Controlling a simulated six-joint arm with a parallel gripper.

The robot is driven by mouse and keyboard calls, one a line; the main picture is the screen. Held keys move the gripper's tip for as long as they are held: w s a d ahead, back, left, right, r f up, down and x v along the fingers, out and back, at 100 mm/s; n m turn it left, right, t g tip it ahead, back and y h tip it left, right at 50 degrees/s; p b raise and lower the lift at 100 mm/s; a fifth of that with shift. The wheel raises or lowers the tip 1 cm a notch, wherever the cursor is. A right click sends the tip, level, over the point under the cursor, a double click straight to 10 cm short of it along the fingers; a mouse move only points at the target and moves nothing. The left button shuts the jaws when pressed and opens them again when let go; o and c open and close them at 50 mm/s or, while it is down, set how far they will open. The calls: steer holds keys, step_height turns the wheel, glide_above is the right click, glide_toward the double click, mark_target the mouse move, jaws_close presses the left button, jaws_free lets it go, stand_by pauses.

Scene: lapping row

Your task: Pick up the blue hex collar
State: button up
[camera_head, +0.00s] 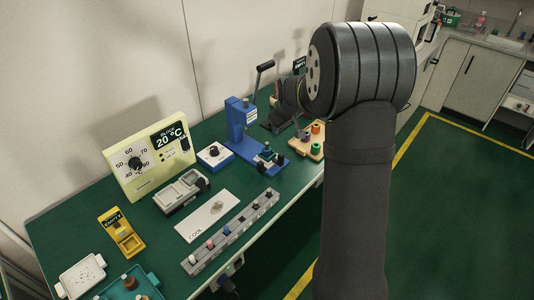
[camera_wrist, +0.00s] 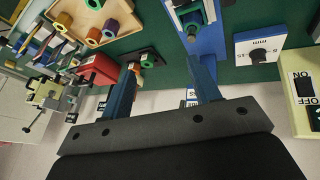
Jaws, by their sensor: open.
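A small blue piece (camera_head: 226,230) sits on the grey rack (camera_head: 248,222) in the head view, between a reddish piece and dark ones. It is too small to tell whether it is hexagonal. I cannot tell which is the blue hex collar. My gripper (camera_wrist: 164,65) is open, with nothing between its fingers, above the back of the bench.
A blue lever press (camera_head: 238,120) stands on the green bench near the wooden tray (camera_head: 303,149). A red box (camera_wrist: 97,70) lies left of my fingers in the wrist view. A cream dial unit (camera_head: 150,158), a white plate (camera_head: 207,216) and a yellow stand (camera_head: 121,234) also occupy the bench.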

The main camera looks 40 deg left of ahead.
steer(key=s+a+r+m+g, duration=0.2)
steer(key=s+m, duration=0.1)
steer(key=s, duration=0.1)
glide_toward(268, 147)
steer(key=shift+m, duration=0.3)
steer(key=x, duration=0.5)
steer(key=shift+a, duration=0.3)
steer(key=shift+d+x, duration=0.15)
steer(key=shift+x, duration=1.1)
steer(key=shift+d+x, duration=0.1)
steer(key=shift+x, duration=1.2)
steer(key=c, duration=1.1)
